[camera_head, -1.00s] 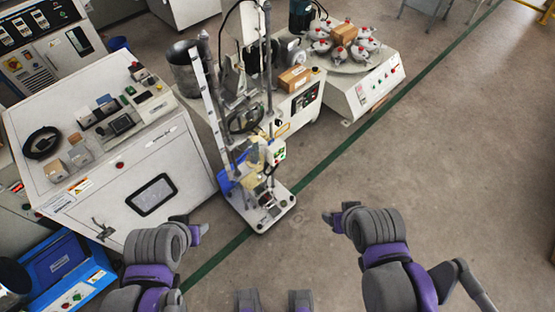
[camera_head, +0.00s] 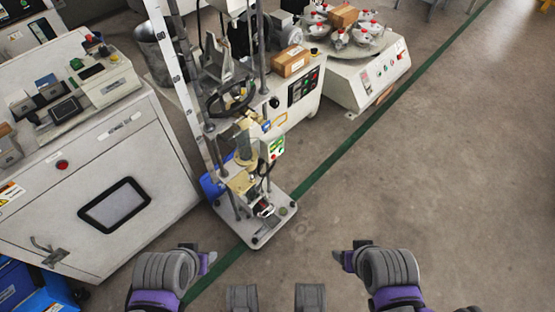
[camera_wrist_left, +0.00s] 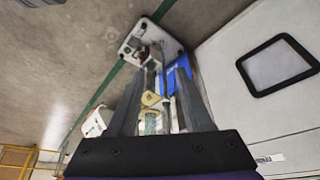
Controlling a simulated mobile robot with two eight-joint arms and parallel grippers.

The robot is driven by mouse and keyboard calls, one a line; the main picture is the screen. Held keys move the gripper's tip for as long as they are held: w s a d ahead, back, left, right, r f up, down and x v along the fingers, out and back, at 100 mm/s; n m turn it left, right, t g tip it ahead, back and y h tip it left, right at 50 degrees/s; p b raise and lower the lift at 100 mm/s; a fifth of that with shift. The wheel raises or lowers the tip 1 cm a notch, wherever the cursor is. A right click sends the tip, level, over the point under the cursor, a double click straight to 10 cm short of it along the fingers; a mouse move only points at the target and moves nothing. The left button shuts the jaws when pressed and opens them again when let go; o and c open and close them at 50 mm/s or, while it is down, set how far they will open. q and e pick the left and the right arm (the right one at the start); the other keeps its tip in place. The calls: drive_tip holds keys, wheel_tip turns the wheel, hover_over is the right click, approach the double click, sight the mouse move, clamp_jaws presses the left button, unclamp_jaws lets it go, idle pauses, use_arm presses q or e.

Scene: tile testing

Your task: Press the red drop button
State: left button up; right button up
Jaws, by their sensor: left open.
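The drop tester is a tall metal-post machine on a white base plate (camera_head: 256,238). A small white control box (camera_head: 272,148) on it has a green face. A tiny red spot shows low on this box, too small to tell for sure as the red drop button. My left gripper (camera_wrist_left: 160,88) is open and empty in the left wrist view, its two dark fingers apart in front of the tester and clear of it. In the head view my left wrist (camera_head: 205,262) is below left of the base plate. My right gripper (camera_head: 342,258) is right of it, touching nothing; its jaws are unclear.
A white cabinet (camera_head: 165,190) with a dark window stands close on the left. A white bench machine (camera_head: 310,95) with a cardboard box is behind the tester. A round-table machine (camera_head: 355,75) is farther right. Open floor (camera_head: 450,180) lies to the right, crossed by a green line.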

use_arm(q)
drive_tip(key=shift+s, duration=0.1)
idle(0.3)
clamp_jaws()
idle(1.6)
